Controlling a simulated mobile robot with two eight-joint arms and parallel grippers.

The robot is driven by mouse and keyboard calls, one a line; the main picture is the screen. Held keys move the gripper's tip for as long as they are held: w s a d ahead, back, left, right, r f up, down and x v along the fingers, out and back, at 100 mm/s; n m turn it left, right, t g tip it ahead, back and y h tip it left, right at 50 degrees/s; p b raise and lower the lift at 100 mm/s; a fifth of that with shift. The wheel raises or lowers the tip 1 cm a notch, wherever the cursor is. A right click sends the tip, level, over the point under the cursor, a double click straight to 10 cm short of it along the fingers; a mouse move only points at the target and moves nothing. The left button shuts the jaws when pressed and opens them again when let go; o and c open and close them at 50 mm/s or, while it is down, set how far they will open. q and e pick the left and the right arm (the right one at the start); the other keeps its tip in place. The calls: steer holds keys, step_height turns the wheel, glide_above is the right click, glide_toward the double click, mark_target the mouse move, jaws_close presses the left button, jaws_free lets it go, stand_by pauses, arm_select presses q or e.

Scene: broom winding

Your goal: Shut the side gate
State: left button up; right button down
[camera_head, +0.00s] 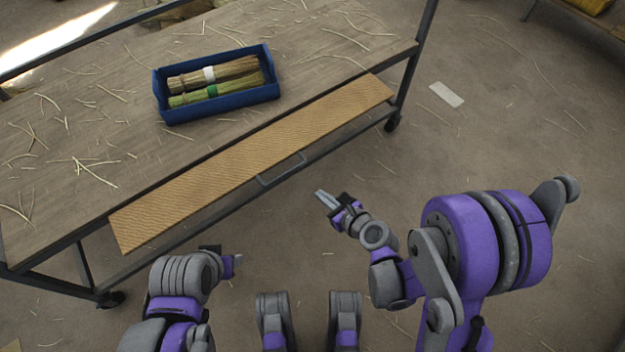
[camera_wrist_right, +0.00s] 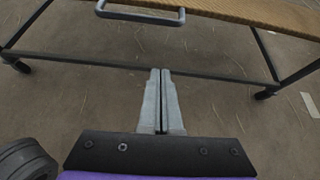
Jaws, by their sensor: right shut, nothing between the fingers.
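The side gate (camera_head: 250,165) is a long woven tan panel along the near side of the cart. It slopes outward from the table edge, and its grey bar handle (camera_head: 281,170) sticks out past its outer edge. In the right wrist view the handle (camera_wrist_right: 140,14) is at the top, with part of the gate (camera_wrist_right: 265,12) beside it. My right gripper (camera_head: 321,195) is shut and empty, apart from the handle, to its lower right. Its closed fingers (camera_wrist_right: 161,85) point toward the cart. My left gripper (camera_head: 238,262) is low, in front of the gate; its fingers are too small to read.
The cart's wooden top (camera_head: 330,40) carries a blue bin (camera_head: 222,105) with straw bundles and has loose straws scattered about. Dark frame bars and caster wheels (camera_head: 392,122) stand below. The floor (camera_head: 480,140) right of the cart is mostly open, with a pale strip (camera_head: 446,95) on it.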

steer(key=b+x, duration=0.2)
steer(key=x, duration=0.8)
steer(key=shift+w+a+r, duration=0.1)
steer(key=shift+w+r, duration=0.05)
steer(key=shift+r, duration=0.8)
steer(key=shift+w+a+r, duration=0.1)
steer(key=shift+r, duration=0.8)
steer(key=shift+d+p, duration=0.1)
steer(key=shift+p, duration=0.2)
